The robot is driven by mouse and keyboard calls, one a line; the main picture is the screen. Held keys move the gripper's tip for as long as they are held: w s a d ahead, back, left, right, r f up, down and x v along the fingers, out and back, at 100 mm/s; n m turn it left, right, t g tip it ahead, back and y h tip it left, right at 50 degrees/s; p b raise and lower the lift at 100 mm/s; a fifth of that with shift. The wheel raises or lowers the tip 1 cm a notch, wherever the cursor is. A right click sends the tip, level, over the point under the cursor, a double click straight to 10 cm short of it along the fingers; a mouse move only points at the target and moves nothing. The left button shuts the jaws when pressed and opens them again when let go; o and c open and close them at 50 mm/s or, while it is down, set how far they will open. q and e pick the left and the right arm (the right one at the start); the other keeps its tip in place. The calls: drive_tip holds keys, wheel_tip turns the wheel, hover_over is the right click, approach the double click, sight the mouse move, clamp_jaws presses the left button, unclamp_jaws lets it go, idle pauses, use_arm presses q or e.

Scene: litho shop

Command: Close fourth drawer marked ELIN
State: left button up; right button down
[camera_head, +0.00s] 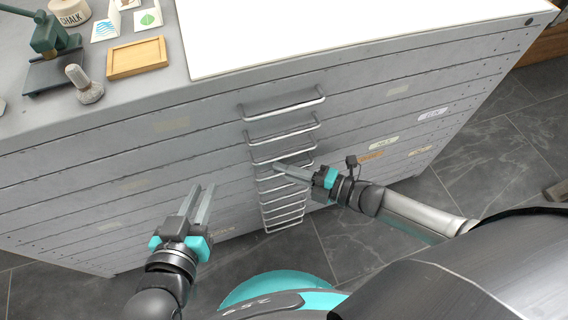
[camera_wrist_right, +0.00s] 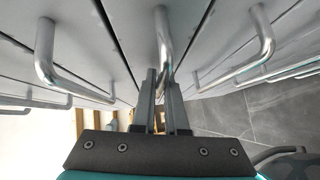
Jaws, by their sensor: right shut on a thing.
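The grey flat-file cabinet (camera_head: 200,130) has a column of shallow drawers with metal bar handles. My right gripper (camera_head: 278,167) is at the handle column, around the fourth handle from the top. In the right wrist view, my right gripper (camera_wrist_right: 164,75) is shut on a bar handle (camera_wrist_right: 163,35), with its fingers on either side of the bar. The drawer label there is too small to read, and I cannot tell how far that drawer stands out. My left gripper (camera_head: 203,188) is open and empty in front of the lower left drawers.
On the cabinet top are a white sheet (camera_head: 340,30), a wooden tray (camera_head: 137,58), a green press (camera_head: 48,45), a grey pestle-like tool (camera_head: 84,85) and a chalk jar (camera_head: 69,11). Other handles (camera_head: 284,105) stand out above and below my right gripper.

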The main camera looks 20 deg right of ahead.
drive_tip(key=shift+w+d+r, duration=0.1)
drive_tip(key=shift+w, duration=0.15)
drive_tip(key=c, duration=1)
unclamp_jaws()
drive_tip(key=shift+o, duration=0.2)
drive_tip(key=shift+r, duration=0.1)
drive_tip(key=shift+s+d+p, duration=0.3)
drive_tip(key=shift+s+d, duration=0.15)
drive_tip(key=shift+s, duration=0.1)
use_arm(q)
drive_tip(key=s+a+g+y+p, duration=0.3)
drive_tip(key=s+a+g+y, duration=0.1)
drive_tip(key=a+g, duration=0.3)
drive_tip(key=shift+s+a+f+n+p, duration=0.2)
drive_tip(key=shift+s+a+n+p, duration=0.15)
drive_tip(key=shift+s+a, duration=0.45)
use_arm(e)
drive_tip(key=v, duration=1.4)
drive_tip(key=shift+a, duration=0.1)
